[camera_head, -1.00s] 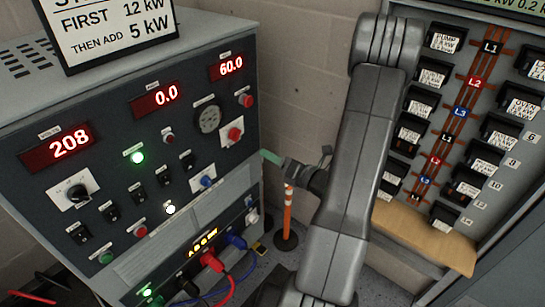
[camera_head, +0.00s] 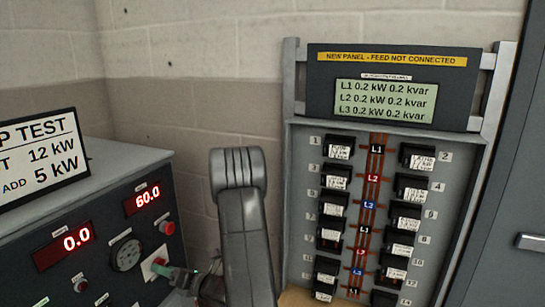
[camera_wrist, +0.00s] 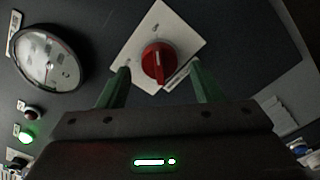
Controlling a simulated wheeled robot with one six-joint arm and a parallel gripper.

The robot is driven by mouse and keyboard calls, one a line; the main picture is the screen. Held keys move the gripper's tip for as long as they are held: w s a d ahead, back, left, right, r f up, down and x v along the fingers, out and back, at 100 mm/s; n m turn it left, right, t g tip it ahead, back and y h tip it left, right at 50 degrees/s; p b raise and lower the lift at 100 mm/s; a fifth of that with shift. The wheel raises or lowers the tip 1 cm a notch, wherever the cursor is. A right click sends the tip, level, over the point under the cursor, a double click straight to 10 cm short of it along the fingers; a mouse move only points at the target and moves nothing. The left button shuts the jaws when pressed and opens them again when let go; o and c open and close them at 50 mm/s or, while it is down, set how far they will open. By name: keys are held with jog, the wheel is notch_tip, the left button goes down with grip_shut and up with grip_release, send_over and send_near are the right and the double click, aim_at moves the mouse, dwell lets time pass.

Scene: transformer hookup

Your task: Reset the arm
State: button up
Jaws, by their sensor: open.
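My gripper (camera_wrist: 158,88) is open and empty in the wrist view, its two green fingers apart. A red rotary knob (camera_wrist: 155,62) on a white plate lies beyond the fingertips, between them in the picture; I cannot tell the exact distance. In the head view my arm rises at the middle bottom, and my gripper (camera_head: 181,276) shows small and partly hidden in front of the grey cabinet (camera_head: 105,235). The same red knob (camera_head: 158,264) shows just above it.
The breaker panel (camera_head: 290,215) stands right of my arm, under a meter display (camera_head: 386,101) reading L1, L2 and L3 at 0.2 kW. A sign (camera_head: 40,155) stands on the cabinet. Red readouts show 0.0 (camera_head: 76,240) and 60.0 (camera_head: 147,198). A round gauge (camera_wrist: 47,58) is left of the knob.

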jog(key=shift+w+a, duration=0.25)
jog(key=shift+a, duration=0.35)
jog(key=shift+d, duration=0.1)
